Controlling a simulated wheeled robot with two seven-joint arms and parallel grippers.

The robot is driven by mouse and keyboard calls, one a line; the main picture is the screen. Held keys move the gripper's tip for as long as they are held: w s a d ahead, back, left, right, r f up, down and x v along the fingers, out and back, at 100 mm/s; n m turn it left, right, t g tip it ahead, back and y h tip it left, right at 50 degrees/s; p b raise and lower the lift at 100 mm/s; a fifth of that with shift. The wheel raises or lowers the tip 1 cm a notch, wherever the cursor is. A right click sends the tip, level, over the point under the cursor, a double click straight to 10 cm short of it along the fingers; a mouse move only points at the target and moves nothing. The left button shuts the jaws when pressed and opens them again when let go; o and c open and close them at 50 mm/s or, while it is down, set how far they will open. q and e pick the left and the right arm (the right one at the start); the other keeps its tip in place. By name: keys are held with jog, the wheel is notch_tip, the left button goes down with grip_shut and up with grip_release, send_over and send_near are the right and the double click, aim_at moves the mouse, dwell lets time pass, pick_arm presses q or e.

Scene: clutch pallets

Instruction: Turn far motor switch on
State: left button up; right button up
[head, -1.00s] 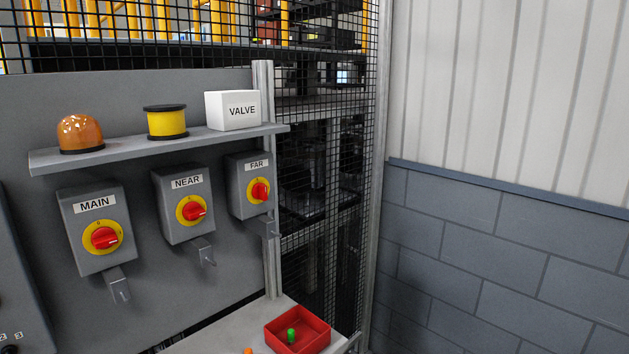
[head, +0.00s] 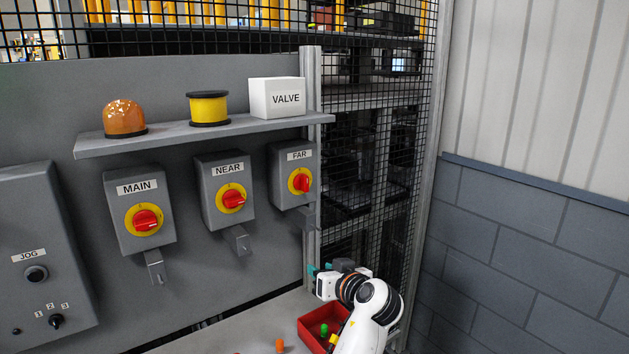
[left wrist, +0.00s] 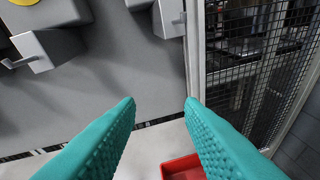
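The FAR switch box (head: 281,163) is grey and hangs below the shelf, at the right end of the row. Its red knob (head: 303,183) sits on a yellow disc; its exact angle is hard to read. My left gripper (head: 319,268) is below the FAR box and apart from it, with teal fingers. In the left wrist view the left gripper (left wrist: 160,101) is open, with nothing between its fingers. The FAR box's bracket (left wrist: 169,18) shows there at the top, while its knob is out of that view. My right gripper is not in view.
The NEAR box (head: 212,215) and MAIN box (head: 120,225) hang to the left, with metal brackets below. A shelf (head: 200,134) juts out above. A post (head: 312,120) and mesh fence stand right of FAR. A red tray (head: 310,326) lies below on the ledge.

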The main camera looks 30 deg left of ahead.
aim_at(307, 178)
pick_arm(q)
jog(key=w+d+r+n+y, duration=0.1)
jog(key=w+r+n+y, duration=0.1)
jog(key=r, duration=0.6)
jog(key=w+d+r+n+y, duration=0.1)
jog(key=w+r+n+y, duration=0.15)
jog(key=r, duration=0.55)
jog(key=shift+m+h, duration=0.25)
jog(key=shift+m, duration=0.2)
jog(key=p+x, duration=0.7)
jog(key=x, duration=0.5)
jog(key=shift+s+a+r, duration=0.1)
jog(key=shift+a, duration=0.05)
jog(key=shift+c, duration=0.2)
grip_shut()
